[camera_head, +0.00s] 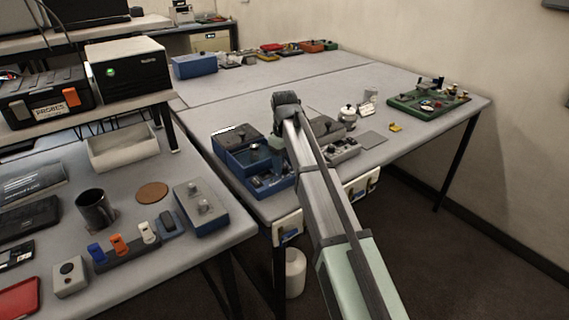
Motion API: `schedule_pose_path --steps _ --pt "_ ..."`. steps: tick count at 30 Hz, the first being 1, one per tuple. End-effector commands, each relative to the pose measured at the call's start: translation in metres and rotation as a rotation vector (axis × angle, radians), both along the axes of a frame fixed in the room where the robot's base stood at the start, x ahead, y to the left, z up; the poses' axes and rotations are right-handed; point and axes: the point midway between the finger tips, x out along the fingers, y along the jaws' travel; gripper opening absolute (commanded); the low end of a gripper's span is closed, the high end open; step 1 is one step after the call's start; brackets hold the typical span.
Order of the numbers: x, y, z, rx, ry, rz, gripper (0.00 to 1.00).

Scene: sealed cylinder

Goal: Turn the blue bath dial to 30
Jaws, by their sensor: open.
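The blue bath (236,165) stands near the front left corner of the far table. Its front panel, with small dark controls, faces the near edge. The dial and its number are too small to read.
A grey bath (345,150) stands right of my gripper, partly behind my arm. A silver pot (347,115) and a green board (428,102) stand farther right. A nearer table holds a grey box (202,208) and a dark mug (95,208). The far table's middle is clear.

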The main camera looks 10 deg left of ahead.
Motion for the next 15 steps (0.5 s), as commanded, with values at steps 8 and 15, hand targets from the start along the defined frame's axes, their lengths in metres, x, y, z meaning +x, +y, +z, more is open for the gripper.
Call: schedule_pose_path --steps 8,15 --pt "0.0001 0.0 -0.0049 0.001 -0.001 0.0 0.55" --pt "0.0001 0.0 -0.0048 0.001 -0.001 0.0 0.43"
